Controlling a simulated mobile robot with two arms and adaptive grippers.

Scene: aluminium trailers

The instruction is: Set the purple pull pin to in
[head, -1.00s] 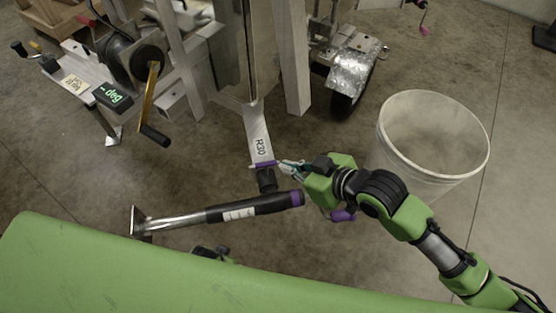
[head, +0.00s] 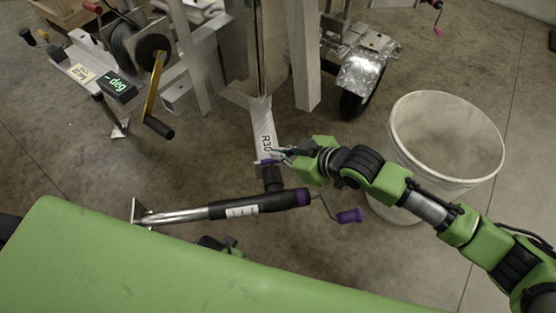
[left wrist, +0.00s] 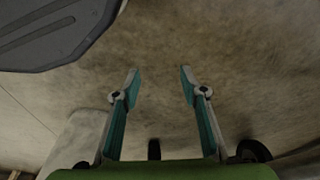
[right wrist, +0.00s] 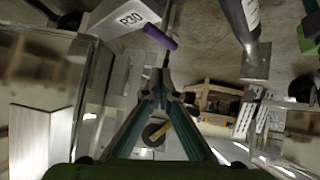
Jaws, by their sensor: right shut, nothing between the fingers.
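The purple pull pin (head: 265,162) sits at the near end of the grey tube marked R30 (head: 266,140), above the jack's black mount. In the right wrist view its purple handle (right wrist: 160,38) lies just beyond my fingertips, by the R30 tube (right wrist: 128,18). My right gripper (head: 280,152) is shut and empty, its tips close beside the pin; I cannot tell whether they touch it. It also shows in the right wrist view (right wrist: 163,77). How deep the pin sits is unclear. My left gripper (left wrist: 160,75) is open and empty above the floor.
The jack (head: 255,206) lies level below the pin, with a purple-gripped crank (head: 350,216) at its right end. A white bin (head: 400,150) stands right, behind my right arm. A winch with a yellow crank (head: 156,85) is at left, a trailer wheel (head: 355,102) behind.

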